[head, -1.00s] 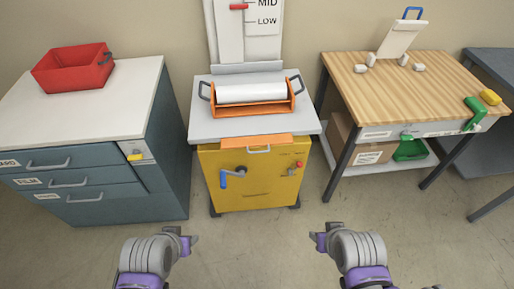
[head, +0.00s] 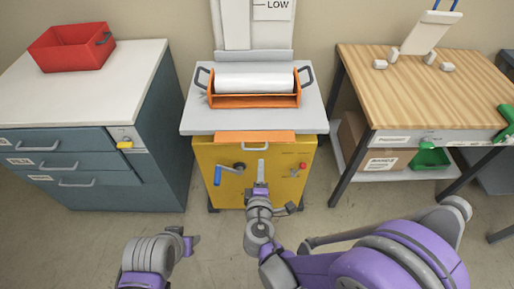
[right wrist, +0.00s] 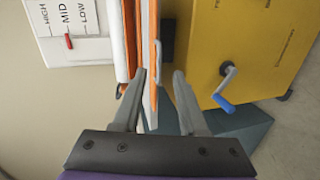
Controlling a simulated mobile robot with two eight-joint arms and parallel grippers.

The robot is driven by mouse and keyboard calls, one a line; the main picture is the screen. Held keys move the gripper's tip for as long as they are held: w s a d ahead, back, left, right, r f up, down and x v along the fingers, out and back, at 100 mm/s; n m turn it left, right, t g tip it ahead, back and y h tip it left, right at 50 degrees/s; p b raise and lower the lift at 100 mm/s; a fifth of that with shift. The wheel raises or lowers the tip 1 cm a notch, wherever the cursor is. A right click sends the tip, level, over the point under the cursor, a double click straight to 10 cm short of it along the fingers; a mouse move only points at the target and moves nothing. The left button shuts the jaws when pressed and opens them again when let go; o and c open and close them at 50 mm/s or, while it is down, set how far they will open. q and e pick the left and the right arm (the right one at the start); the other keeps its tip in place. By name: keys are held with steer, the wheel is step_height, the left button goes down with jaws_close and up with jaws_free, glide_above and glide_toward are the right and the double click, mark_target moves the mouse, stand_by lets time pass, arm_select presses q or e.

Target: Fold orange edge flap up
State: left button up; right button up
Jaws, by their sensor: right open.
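The orange edge flap (head: 255,137) hangs at the front edge of the grey-white top of the yellow machine (head: 236,190), with a grey handle (head: 258,147) just below it. My right gripper (head: 263,163) reaches toward the machine front, just below the flap and handle in the head view. In the right wrist view the right gripper (right wrist: 159,75) is open, and the orange flap strip (right wrist: 154,50) shows between the lines of its fingers. I cannot tell whether they touch. My left gripper (head: 190,245) hangs at the lower left, away from the machine; its jaws are unclear.
An orange cradle with a white roll (head: 254,82) sits on the machine top. A blue-handled crank (head: 218,175) is on the machine front, left of my right gripper. A drawer cabinet (head: 88,165) stands left, a wooden workbench (head: 400,85) right.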

mark_target(254, 150)
steer(key=shift+n+t+y, duration=0.3)
steer(key=shift+n, duration=0.3)
steer(key=x, duration=0.3)
steer(key=a+x, duration=0.1)
steer(key=x, duration=0.7)
steer(key=shift+s+a+f, duration=0.1)
steer(key=shift+a+f, duration=0.05)
steer(key=shift+a, duration=0.25)
jaws_close()
steer(key=shift+s+f, duration=0.1)
steer(key=shift+s, duration=0.05)
